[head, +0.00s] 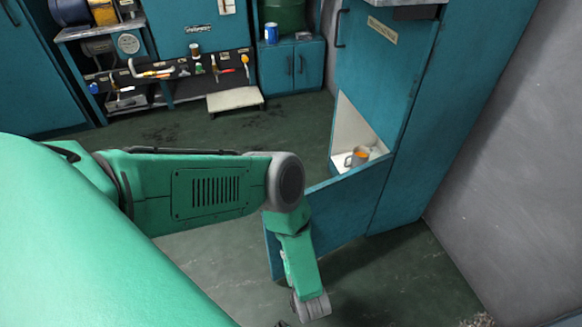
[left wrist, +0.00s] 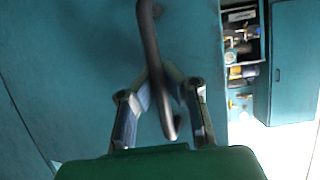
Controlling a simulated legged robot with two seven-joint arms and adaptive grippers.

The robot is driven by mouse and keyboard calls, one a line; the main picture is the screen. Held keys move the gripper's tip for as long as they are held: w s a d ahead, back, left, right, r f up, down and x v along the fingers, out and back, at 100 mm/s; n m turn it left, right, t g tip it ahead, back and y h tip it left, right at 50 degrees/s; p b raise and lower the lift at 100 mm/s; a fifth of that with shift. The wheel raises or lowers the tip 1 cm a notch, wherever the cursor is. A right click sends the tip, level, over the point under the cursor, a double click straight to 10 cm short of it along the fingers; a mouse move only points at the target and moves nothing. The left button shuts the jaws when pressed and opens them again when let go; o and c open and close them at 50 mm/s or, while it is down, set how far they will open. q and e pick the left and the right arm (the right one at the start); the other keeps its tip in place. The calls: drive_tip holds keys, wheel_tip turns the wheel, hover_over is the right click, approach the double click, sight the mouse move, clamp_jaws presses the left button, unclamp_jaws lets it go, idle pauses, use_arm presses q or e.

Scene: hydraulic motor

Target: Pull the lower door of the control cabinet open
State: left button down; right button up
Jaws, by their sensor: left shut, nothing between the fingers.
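The control cabinet (head: 470,80) is tall and teal and stands at the right in the head view. Its lower door (head: 345,208) stands swung open toward me, and the white inside (head: 347,125) shows above its top edge. In the left wrist view the teal door face (left wrist: 70,60) fills the left and middle, with a dark bar handle (left wrist: 150,40) on it. My left gripper (left wrist: 160,72) is shut, its fingertips together at the handle, and the bar crosses them. Nothing is pinched between them. In the head view my arm hides part of the door. My right gripper is out of view.
A grey and orange mug (head: 356,158) stands inside the lower compartment. The upper door (head: 375,75) looks shut. A grey wall (head: 530,170) is close at the right. A tool bench (head: 190,80) and a low step (head: 235,99) are at the back. The green floor (head: 200,135) between is mostly clear.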

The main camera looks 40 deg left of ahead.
use_arm(q)
drive_tip(key=shift+s+a+f, duration=0.2)
drive_tip(key=shift+s, duration=0.05)
drive_tip(key=c, duration=1.6)
unclamp_jaws()
drive_tip(key=shift+d, duration=0.1)
drive_tip(key=shift+w+d+r, duration=0.1)
drive_tip(key=shift+r, duration=0.05)
drive_tip(key=v, duration=1.2)
